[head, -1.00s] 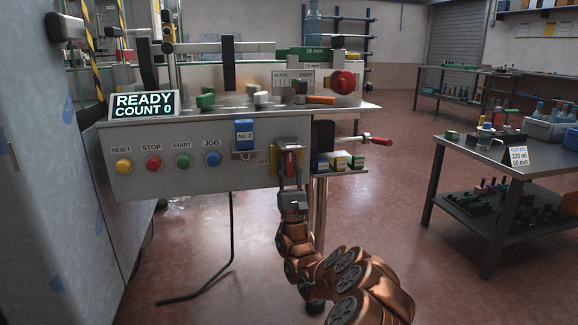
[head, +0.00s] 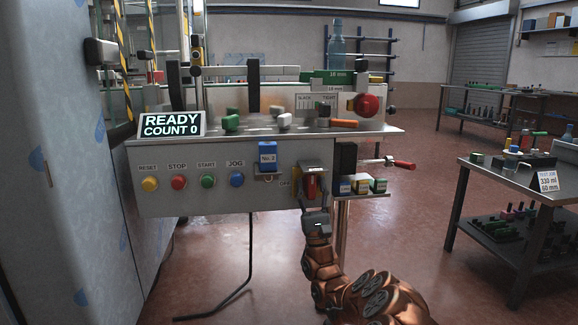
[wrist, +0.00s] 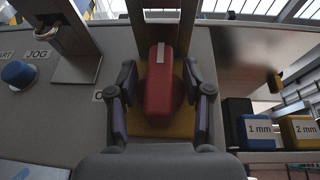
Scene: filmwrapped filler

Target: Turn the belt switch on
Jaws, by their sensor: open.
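The belt switch is a red rotary handle (head: 311,185) with a pale stripe, on a yellow plate at the right end of the machine's front panel. Part of an "OFF" label shows left of it in the head view. In the wrist view the red handle (wrist: 160,85) stands upright, its stripe near the top. My gripper (head: 314,208) is at the switch from below and in front. In the wrist view my gripper (wrist: 161,100) is open, one finger on each side of the handle, with small gaps visible. Most of the plate's lower part is hidden by my gripper.
Left of the switch are a blue "No. 2" tag (head: 268,156) on a bracket and several push buttons, including blue JOG (head: 237,179). To the right, small labelled blocks (head: 362,186) sit on a shelf beneath a red-tipped crank (head: 403,165). The display (head: 172,124) reads READY COUNT 0.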

